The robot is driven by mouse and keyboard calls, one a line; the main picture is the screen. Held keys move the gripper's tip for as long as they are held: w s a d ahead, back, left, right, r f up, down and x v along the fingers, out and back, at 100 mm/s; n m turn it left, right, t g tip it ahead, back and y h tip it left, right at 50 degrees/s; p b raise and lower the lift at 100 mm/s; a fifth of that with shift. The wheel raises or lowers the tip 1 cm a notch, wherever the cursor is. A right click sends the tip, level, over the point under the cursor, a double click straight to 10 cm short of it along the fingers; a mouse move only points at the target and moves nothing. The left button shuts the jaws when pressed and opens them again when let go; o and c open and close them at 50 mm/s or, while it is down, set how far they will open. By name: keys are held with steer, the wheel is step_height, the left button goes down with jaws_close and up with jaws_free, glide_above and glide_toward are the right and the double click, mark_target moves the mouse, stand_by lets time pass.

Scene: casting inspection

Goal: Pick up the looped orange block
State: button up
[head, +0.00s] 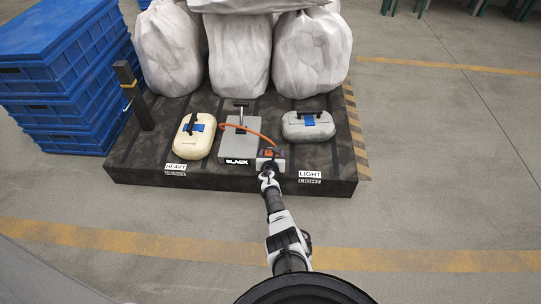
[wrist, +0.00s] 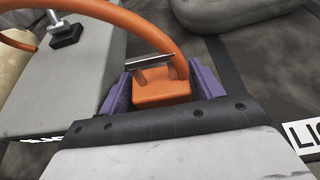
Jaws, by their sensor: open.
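The orange block (wrist: 162,90) shows in the wrist view between the two purple fingers of my gripper (wrist: 163,82). The fingers are open, one on each side of it; I cannot tell whether they touch it. A metal bar lies across its top, and an orange cable (wrist: 150,22) loops up from it and off to the left. In the head view my gripper (head: 269,164) is at the front edge of the platform, beside the grey box marked SLACK (head: 237,150). The orange cable (head: 250,130) arcs over that box to the block, which is small there and partly hidden.
On the dark platform (head: 130,172), a cream canister (head: 194,140) stands left by the HEAVY label and a grey canister (head: 308,128) right by the LIGHT label. White sacks (head: 240,60) stand behind. Blue crates (head: 65,80) and a dark post (head: 133,100) are at left.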

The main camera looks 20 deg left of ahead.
steer(key=shift+r, duration=0.1)
steer(key=c, duration=0.8)
steer(key=shift+o, duration=0.2)
steer(key=shift+r, duration=0.1)
step_height(320, 180, up, 20)
steer(key=p, duration=1.8)
steer(key=shift+p, duration=0.4)
